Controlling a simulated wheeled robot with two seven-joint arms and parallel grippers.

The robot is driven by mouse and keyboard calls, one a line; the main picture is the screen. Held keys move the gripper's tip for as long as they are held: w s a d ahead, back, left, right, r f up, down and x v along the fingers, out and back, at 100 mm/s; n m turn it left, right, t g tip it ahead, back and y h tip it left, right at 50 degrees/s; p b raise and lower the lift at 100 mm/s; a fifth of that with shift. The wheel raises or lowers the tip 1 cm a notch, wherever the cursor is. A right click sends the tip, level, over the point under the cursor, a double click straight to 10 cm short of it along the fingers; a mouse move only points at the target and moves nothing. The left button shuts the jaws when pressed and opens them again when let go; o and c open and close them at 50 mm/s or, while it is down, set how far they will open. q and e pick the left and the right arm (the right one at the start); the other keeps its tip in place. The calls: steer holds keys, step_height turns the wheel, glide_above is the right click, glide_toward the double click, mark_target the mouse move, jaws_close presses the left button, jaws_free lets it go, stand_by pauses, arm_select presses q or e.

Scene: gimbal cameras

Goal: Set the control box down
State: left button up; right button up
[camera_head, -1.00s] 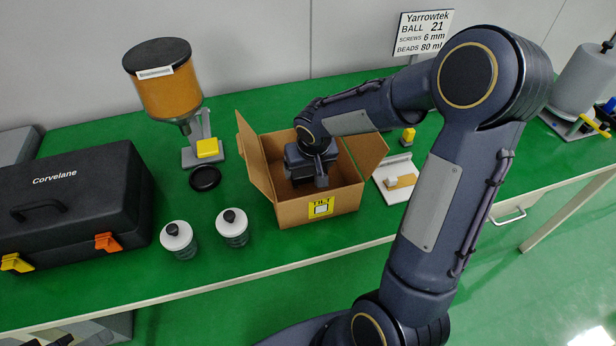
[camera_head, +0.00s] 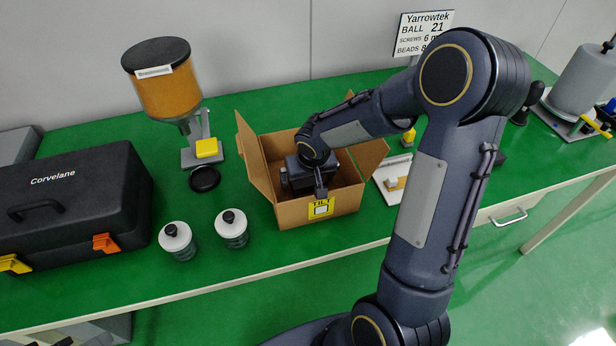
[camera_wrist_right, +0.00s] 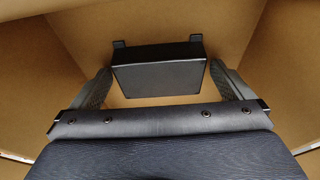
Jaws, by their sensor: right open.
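The control box is a black box (camera_wrist_right: 158,72) with two small tabs on its far edge. In the right wrist view it lies on the bottom of the open cardboard box (camera_head: 285,210). My right gripper (camera_head: 318,188) is down inside the cardboard box. In the right wrist view its two fingers (camera_wrist_right: 165,85) are spread, one on each side of the control box, with a narrow gap showing at each side. In the head view my gripper and wrist hide the control box. My left gripper is not in view.
Two white-capped bottles (camera_head: 177,240) (camera_head: 232,228) and a black disc (camera_head: 204,179) stand left of the cardboard box. A black case (camera_head: 75,205) and an amber hopper (camera_head: 165,90) are further left. The cardboard box's raised flaps surround my wrist.

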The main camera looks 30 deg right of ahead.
steer(key=shift+s+r, duration=0.1)
steer(key=shift+r, duration=0.5)
steer(key=d+p+v, duration=0.1)
steer(key=v, duration=1)
steer(key=s+a+r+y, duration=0.1)
steer(key=s+a, duration=0.1)
steer(key=s, duration=0.4)
steer(key=s+a+r+t+y, duration=0.1)
steer(key=s+a+y, duration=0.1)
steer(key=s, duration=0.4)
steer(key=s+a+r+n+t+y, duration=0.1)
steer(key=s+a, duration=0.2)
steer(key=s, duration=0.4)
steer(key=shift+a+r+y, duration=0.3)
